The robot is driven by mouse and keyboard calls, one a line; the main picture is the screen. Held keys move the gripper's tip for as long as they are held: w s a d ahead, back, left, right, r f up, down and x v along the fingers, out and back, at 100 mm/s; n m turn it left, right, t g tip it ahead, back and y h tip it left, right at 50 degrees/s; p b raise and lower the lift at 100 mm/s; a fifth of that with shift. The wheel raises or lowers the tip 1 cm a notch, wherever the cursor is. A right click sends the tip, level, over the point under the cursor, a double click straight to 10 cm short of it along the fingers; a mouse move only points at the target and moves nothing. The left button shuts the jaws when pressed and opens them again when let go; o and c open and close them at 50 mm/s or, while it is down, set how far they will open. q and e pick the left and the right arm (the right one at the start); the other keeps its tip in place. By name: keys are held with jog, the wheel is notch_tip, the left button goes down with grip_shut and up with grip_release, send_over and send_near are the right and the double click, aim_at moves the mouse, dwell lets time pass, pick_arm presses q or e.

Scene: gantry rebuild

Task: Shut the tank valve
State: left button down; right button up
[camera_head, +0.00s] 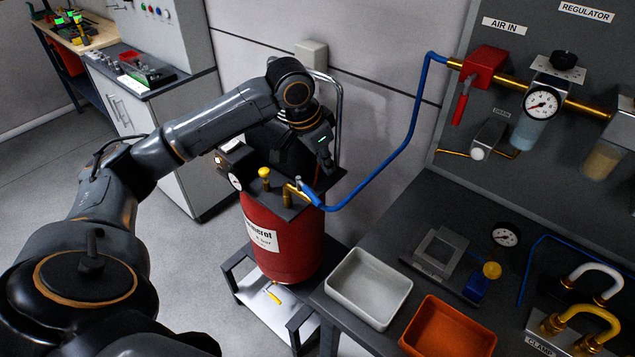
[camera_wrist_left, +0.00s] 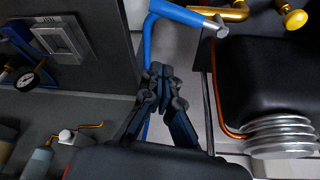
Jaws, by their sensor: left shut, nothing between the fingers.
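The red tank (camera_head: 283,235) stands on a low dark frame with its black compressor top above. At the tank's top a brass outlet (camera_head: 290,192) carries a thick blue piece (camera_head: 311,195) with a silver end, where the blue hose starts. This blue piece (camera_wrist_left: 185,13) also shows at the top of the left wrist view. Whether it is the valve's lever or the hose end I cannot tell. My left gripper (camera_head: 327,160) points down just above and right of it. Its fingers (camera_wrist_left: 161,72) are shut and empty, apart from the blue piece. My right gripper is not in view.
The blue hose (camera_head: 418,120) rises to the wall panel's red valve (camera_head: 482,72). A yellow knob (camera_head: 264,172) stands beside the outlet. A white tray (camera_head: 368,287) and an orange tray (camera_head: 447,330) sit on the dark bench at right. A silver rail (camera_head: 338,110) rises behind the tank.

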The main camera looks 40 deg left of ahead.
aim_at(309, 192)
pick_arm(q)
jog(key=f, duration=0.1)
jog(key=s+f+p, duration=0.1)
jog(key=f, duration=0.1)
jog(key=s+f+p, duration=0.1)
jog(key=f, duration=0.1)
jog(key=shift+a+f, duration=0.25)
jog(key=shift+a, duration=0.1)
